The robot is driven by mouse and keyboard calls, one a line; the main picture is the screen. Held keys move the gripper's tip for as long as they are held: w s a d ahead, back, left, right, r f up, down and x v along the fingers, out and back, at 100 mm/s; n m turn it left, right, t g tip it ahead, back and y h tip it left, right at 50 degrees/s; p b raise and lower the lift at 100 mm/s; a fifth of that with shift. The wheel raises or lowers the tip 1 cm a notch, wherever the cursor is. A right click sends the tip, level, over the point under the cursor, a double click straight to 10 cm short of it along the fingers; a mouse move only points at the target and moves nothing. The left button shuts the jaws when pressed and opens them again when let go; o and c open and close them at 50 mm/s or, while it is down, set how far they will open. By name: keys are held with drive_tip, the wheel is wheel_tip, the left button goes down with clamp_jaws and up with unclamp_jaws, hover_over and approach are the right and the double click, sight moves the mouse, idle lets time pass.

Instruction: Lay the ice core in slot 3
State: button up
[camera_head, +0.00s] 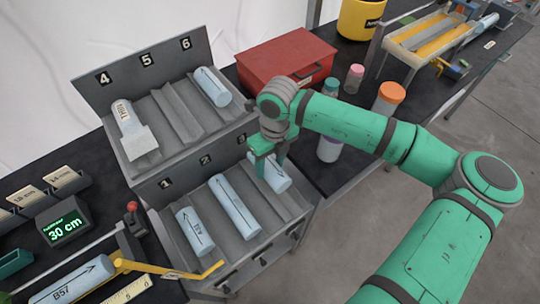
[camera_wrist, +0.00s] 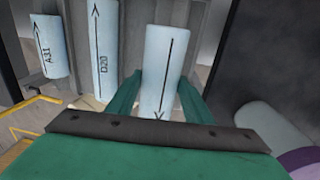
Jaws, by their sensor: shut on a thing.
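The two-tier grey rack (camera_head: 176,196) has slots labelled 1, 2 and 3 on the lower tier and 4, 5 and 6 on the upper. My gripper (camera_head: 270,165) is shut on a pale blue ice core (camera_head: 279,183) at slot 3. In the wrist view this core (camera_wrist: 166,65) lies between the green fingers, its arrow pointing down toward my gripper. I cannot tell whether it touches the slot floor. A core (camera_head: 195,231) lies in slot 1 and another (camera_head: 233,205) in slot 2. In the wrist view, their arrows point up, opposite to the held core's.
Slot 6 holds a core (camera_head: 212,86); slot 4 holds a pale tube-like piece (camera_head: 125,125); slot 5 looks empty. A red box (camera_head: 288,59) and several capped bottles (camera_head: 388,97) stand right of the rack. A core marked B57 (camera_head: 72,281) lies lower left, near a 30 cm display (camera_head: 65,225).

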idle(0.3)
drive_tip(key=shift+f, duration=4.15)
drive_tip(key=shift+f, duration=0.3)
drive_tip(key=o, duration=1.4)
drive_tip(key=shift+o, duration=0.2)
drive_tip(key=r, duration=1)
drive_tip(key=shift+w+d+r, duration=0.25)
drive_tip(key=shift+d+r, duration=0.05)
drive_tip(key=shift+r, duration=0.1)
